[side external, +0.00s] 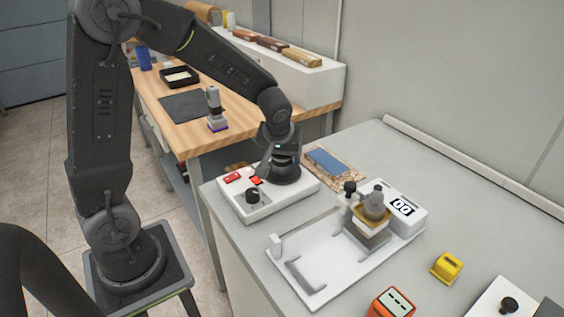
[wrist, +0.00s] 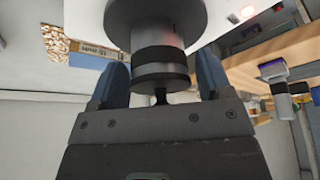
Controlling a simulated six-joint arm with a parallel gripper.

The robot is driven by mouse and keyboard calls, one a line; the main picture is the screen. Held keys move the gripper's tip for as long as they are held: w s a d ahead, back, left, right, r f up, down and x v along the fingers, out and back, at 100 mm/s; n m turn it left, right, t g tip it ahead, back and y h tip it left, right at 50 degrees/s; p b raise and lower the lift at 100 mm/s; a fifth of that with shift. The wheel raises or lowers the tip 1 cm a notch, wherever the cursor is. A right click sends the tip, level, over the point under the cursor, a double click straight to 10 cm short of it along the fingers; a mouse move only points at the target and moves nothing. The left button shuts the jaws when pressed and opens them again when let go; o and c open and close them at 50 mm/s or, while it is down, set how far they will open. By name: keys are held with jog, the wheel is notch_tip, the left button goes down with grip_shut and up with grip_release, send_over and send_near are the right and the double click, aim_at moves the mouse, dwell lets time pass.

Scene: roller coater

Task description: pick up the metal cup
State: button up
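A dark, metal-looking stepped cylinder, which I take to be the metal cup, stands on a white box (side external: 262,201) in the side view. It has a wide round flange (side external: 286,175) at its foot. In the wrist view the cylinder (wrist: 160,55) is between my two blue-grey fingers, with a small knob on its near end. My gripper (wrist: 160,80) comes down from above and is around it. The fingers are spread, with a narrow gap at the right one; contact at the left one is unclear. In the side view my gripper partly merges with the dark cylinder.
The white box has red switches (side external: 233,178) and a black knob (side external: 252,195). To the right are a blue pad (side external: 327,161), a coater with a white tray (side external: 322,286) and a grey rounded piece (side external: 376,202), and a yellow block (side external: 447,266). A wooden bench (side external: 190,136) stands behind.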

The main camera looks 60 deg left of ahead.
jog(key=c, duration=0.9)
jog(key=shift+r, duration=0.15)
